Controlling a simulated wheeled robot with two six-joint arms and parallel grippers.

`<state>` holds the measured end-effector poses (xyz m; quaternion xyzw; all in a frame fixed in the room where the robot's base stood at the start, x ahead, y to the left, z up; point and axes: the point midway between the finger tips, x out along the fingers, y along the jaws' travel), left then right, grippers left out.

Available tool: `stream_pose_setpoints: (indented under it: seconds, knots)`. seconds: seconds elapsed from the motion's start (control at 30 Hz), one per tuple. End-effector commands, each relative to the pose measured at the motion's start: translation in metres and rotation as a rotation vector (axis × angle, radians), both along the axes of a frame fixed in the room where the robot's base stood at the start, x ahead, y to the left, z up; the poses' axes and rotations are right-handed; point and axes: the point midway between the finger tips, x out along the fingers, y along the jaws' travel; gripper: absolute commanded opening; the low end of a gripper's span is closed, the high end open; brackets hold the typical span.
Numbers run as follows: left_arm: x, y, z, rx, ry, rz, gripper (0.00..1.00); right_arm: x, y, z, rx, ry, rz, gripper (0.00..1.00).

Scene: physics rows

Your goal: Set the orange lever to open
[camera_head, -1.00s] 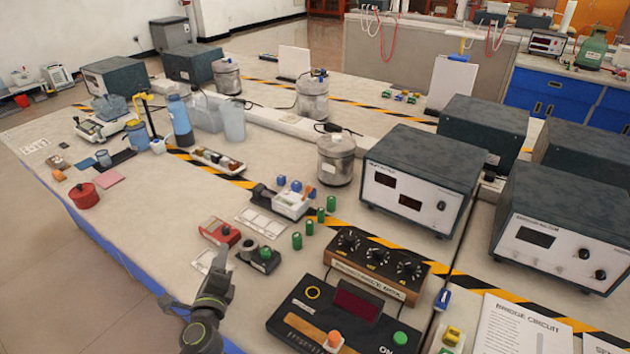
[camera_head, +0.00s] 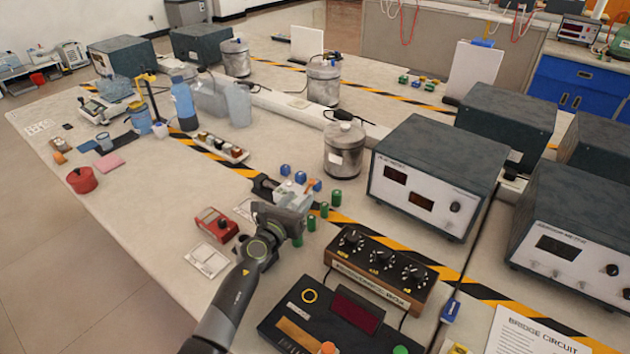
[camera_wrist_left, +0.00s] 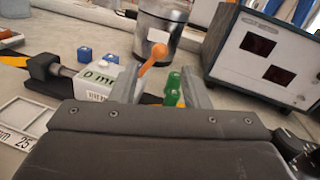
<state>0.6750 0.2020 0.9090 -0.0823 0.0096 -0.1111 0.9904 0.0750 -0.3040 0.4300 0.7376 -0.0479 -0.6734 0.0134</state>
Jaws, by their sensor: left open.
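The orange lever (camera_wrist_left: 154,56) slants up to a round knob between the fingers of my open left gripper (camera_wrist_left: 160,76) in the left wrist view. Its lower end is hidden, and contact with the fingers cannot be told. In the head view, a small orange tip (camera_head: 317,185) shows just beyond my left gripper (camera_head: 298,196). A white labelled body with a dark end (camera_wrist_left: 92,80) lies left of the fingers, partly covered by the left finger. My right gripper is not in view.
Green cylinders (camera_head: 324,210) stand close right of the gripper. Blue blocks (camera_wrist_left: 84,54) lie behind the white body. A metal canister (camera_head: 344,150) and a resistance box (camera_head: 378,268) are nearby. A red meter (camera_head: 216,224) sits to the left.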

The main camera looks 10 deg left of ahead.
Motion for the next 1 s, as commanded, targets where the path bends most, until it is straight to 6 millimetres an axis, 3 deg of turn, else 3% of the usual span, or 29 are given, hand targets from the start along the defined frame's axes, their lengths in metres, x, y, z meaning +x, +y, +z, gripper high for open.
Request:
stream_pose_setpoints:
  seconds: [0.2,0.5,0.7,1.0]
  knots:
    - [0.04,-0.009,-0.002,-0.001,-0.001,-0.001,0.42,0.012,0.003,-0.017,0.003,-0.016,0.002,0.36]
    - [0.083,-0.019,-0.004,-0.001,0.0,0.0,0.42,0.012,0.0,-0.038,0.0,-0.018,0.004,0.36]
    - [0.097,-0.022,-0.001,-0.002,-0.001,0.0,0.42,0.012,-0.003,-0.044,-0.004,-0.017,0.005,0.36]
    - [0.099,-0.022,0.0,-0.002,0.001,0.001,0.42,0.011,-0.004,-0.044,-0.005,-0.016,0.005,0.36]
